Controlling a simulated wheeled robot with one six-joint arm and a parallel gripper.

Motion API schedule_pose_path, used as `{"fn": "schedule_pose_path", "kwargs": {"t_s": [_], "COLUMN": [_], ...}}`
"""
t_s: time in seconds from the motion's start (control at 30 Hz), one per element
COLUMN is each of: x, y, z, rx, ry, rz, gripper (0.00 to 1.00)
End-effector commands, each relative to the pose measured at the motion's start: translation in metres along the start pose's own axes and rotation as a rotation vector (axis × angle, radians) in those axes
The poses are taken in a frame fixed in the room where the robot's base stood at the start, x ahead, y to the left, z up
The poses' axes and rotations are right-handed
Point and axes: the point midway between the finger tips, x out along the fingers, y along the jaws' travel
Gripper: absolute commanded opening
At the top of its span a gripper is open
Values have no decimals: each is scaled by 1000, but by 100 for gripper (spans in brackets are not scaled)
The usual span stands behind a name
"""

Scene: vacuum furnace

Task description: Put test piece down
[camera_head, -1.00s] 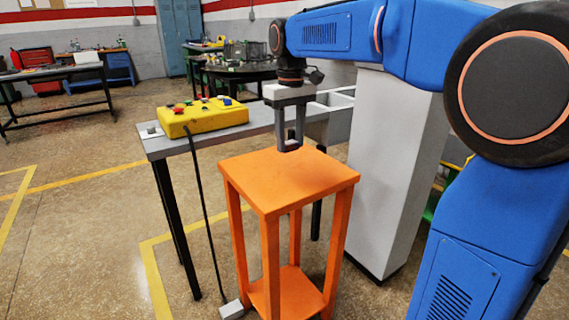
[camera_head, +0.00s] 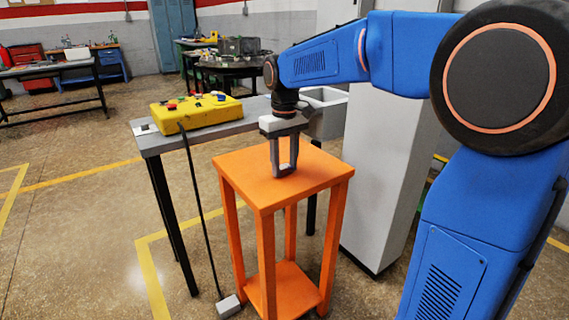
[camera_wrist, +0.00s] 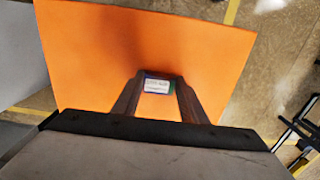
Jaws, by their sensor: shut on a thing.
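My gripper (camera_head: 284,168) points straight down over the orange stand (camera_head: 240,178), with its fingertips at or just above the top. In the wrist view my gripper (camera_wrist: 158,82) is shut on a small test piece (camera_wrist: 158,85) with a white label and dark, coloured edges. Orange stand top (camera_wrist: 100,50) shows around and behind the piece. I cannot tell whether the piece touches the top.
A yellow control box (camera_head: 196,113) with coloured buttons sits on a grey table (camera_head: 160,144) behind the stand. A black cable runs from it to a grey pedal (camera_head: 228,306) on the floor. A tall grey cabinet (camera_head: 385,170) stands right of the stand. Most of the stand top is clear.

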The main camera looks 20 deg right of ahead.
Motion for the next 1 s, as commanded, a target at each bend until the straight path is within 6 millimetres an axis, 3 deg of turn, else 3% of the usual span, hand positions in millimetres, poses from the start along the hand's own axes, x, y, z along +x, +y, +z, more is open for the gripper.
{"fn": "schedule_pose_path", "kwargs": {"t_s": [0.13, 0.17, 0.23, 0.67, 1.0], "x": [2, 2, 2, -7, -67], "y": [0, 0, 0, 0, 0], "z": [0, 0, 0, 0, -1], "rx": [0, 0, 0, 0, 0], "ry": [0, -1, 0, 2, 3], "rz": [0, 0, 0, 0, 1], "gripper": [4, 43, 57, 57, 57]}}
